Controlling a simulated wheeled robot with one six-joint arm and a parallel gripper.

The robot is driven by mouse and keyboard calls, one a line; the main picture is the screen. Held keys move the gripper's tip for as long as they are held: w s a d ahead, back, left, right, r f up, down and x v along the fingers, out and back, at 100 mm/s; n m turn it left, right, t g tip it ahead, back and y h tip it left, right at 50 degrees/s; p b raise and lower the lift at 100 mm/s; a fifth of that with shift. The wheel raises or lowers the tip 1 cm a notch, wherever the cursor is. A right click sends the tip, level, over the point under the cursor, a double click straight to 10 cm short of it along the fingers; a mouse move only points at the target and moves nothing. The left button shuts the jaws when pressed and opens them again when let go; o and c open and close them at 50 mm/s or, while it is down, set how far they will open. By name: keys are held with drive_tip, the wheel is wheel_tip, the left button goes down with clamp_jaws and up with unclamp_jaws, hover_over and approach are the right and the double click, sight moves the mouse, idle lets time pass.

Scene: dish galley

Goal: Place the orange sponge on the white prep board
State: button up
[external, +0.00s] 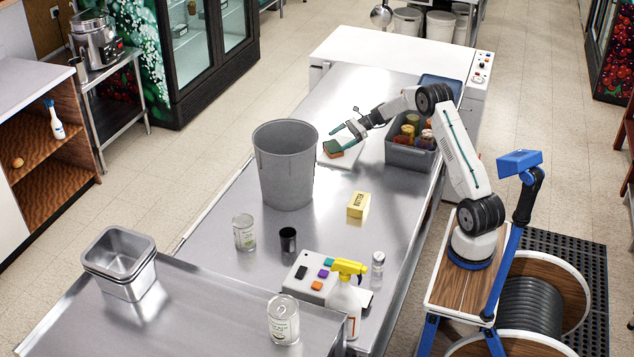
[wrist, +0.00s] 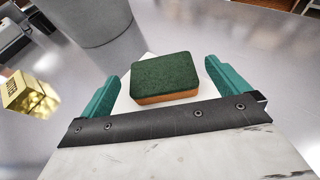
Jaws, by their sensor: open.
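The orange sponge (external: 333,148) has a dark green scouring top and lies on the white prep board (external: 350,157). In the wrist view the sponge (wrist: 164,79) sits flat, green side up, with the white board (wrist: 122,103) showing around it. My gripper (external: 345,138) is over the board at the sponge. In the wrist view its two green fingers (wrist: 165,85) are apart, one on each side of the sponge, with a gap to each. Part of the board is hidden behind the gripper and the grey bin.
A tall grey bin (external: 285,170) stands left of the board. A grey crate (external: 411,153) with several jars is to the right. A yellow box (external: 358,205) lies nearer. Cans, a black cup (external: 288,239) and a spray bottle (external: 345,300) stand at the front.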

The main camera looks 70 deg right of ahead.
drive_tip(key=s+a+r+n+g, duration=0.4)
drive_tip(key=a+r+n, duration=0.2)
drive_tip(key=a+r, duration=0.75)
drive_tip(key=s+a+r+n+g+h, duration=0.1)
drive_tip(key=s+a+r+n+g, duration=0.2)
drive_tip(key=s+a, duration=0.45)
drive_tip(key=s+a+r+n+h, duration=0.2)
drive_tip(key=s+a+r+n, duration=0.1)
drive_tip(key=s+a+n, duration=0.4)
drive_tip(key=s+a+f+n+h, duration=0.1)
drive_tip(key=s+a+n+h, duration=0.1)
drive_tip(key=s, duration=0.6)
drive_tip(key=s+a+f+n+h, duration=0.1)
drive_tip(key=s+a+n+h, duration=0.1)
drive_tip(key=s+n, duration=0.3)
drive_tip(key=s+a+f+n+g+h, duration=0.1)
drive_tip(key=s+a+f+n+h, duration=0.1)
drive_tip(key=s, duration=1.1)
drive_tip(key=shift+a+n+h, duration=0.3)
drive_tip(key=shift+a+n, duration=0.45)
drive_tip(key=shift+n, duration=0.25)
